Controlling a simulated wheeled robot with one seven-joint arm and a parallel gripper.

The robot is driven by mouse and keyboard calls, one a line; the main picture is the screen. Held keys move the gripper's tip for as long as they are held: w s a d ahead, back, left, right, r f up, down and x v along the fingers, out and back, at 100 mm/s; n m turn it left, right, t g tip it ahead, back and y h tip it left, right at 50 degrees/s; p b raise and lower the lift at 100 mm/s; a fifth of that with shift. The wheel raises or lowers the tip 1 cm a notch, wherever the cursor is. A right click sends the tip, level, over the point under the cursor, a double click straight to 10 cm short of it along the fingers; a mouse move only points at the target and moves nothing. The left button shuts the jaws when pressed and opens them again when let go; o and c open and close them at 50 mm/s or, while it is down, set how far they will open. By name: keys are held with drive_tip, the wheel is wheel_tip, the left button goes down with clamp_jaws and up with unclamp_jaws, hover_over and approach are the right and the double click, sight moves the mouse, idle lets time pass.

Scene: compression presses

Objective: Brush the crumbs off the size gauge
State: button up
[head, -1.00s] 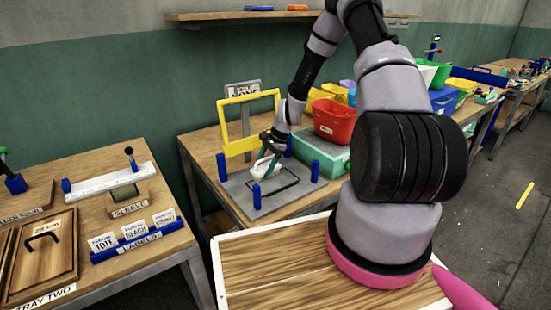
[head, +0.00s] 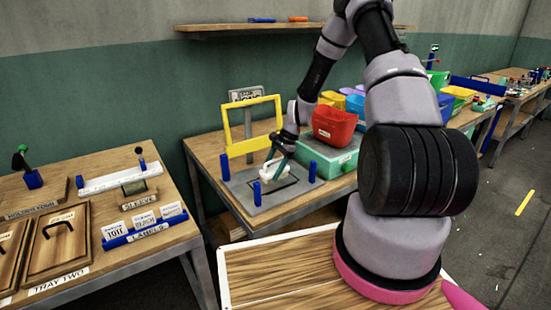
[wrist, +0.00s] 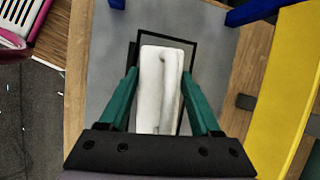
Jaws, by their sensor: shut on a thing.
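My gripper (wrist: 160,76) is shut on a white, rounded oblong thing (wrist: 160,95) with a groove along its top. The green fingers press its two sides. In the head view my gripper (head: 275,160) holds the white thing (head: 274,170) low over a grey plate (head: 245,189) with a dark rectangular outline and blue corner posts. I cannot tell whether it touches the plate, and I see no bristles. A white strip with marks (head: 115,178) on the left table looks like a ruler and may be the size gauge. I cannot make out any crumbs.
A yellow frame (head: 228,128) stands behind the plate. A red bin (head: 335,125) sits on a green box (head: 325,153) to the right. The left table holds a blue label rack (head: 146,232), a sleeve block (head: 134,187) and wooden trays (head: 55,250). A gap separates the tables.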

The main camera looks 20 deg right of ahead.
drive_tip(key=shift+r, duration=2.6)
